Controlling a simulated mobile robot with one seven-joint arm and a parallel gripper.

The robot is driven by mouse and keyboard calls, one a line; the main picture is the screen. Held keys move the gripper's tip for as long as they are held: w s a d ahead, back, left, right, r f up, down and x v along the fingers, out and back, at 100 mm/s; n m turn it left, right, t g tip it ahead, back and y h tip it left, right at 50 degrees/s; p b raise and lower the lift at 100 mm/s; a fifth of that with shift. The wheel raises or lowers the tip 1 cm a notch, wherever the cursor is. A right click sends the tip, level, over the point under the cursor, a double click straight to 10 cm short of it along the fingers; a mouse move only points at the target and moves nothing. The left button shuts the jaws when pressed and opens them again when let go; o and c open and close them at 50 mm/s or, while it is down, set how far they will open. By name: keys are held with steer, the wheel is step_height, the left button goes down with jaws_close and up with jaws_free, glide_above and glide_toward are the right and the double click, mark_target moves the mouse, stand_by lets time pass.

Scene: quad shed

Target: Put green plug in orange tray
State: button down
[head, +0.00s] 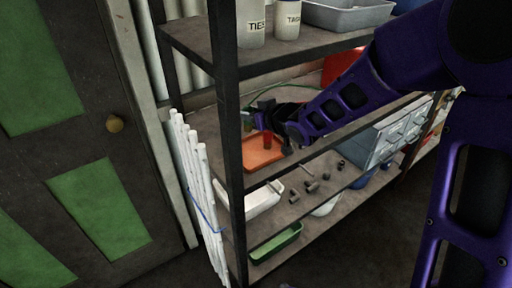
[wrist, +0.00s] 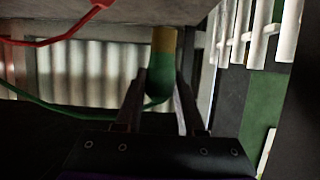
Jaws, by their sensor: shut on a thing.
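My gripper (head: 257,122) is over the back part of the orange tray (head: 262,155), which lies on the middle shelf. In the wrist view my gripper (wrist: 160,100) is shut on the green plug (wrist: 160,78), a green body with a brass-coloured end that points away from the palm. In the head view the green plug (head: 247,121) is small and dim at the fingertips, above the tray's far left side. A red piece (head: 267,140) shows at the tray's back edge; I cannot tell whether it rests inside.
A dark shelf post (head: 228,110) stands left of the tray, and the upper shelf (head: 290,57) is overhead. White pipes (head: 197,185) lean at the left. Several small dark fittings (head: 311,187) and a grey drawer cabinet (head: 385,140) are to the right. A green cable (wrist: 60,108) runs behind.

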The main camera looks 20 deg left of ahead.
step_height(320, 180, down, 9)
steer(key=shift+f+b, duration=0.2)
steer(key=shift+b, duration=0.6)
steer(key=shift+f, duration=0.2)
steer(key=c, duration=0.5)
jaws_free()
steer(key=shift+s+d+r, duration=0.1)
steer(key=shift+r, duration=0.25)
steer(key=p+v, duration=0.1)
steer(key=v, duration=1)
steer(key=shift+s+d+r, duration=0.1)
steer(key=shift+s+d, duration=0.1)
steer(key=shift+d, duration=0.15)
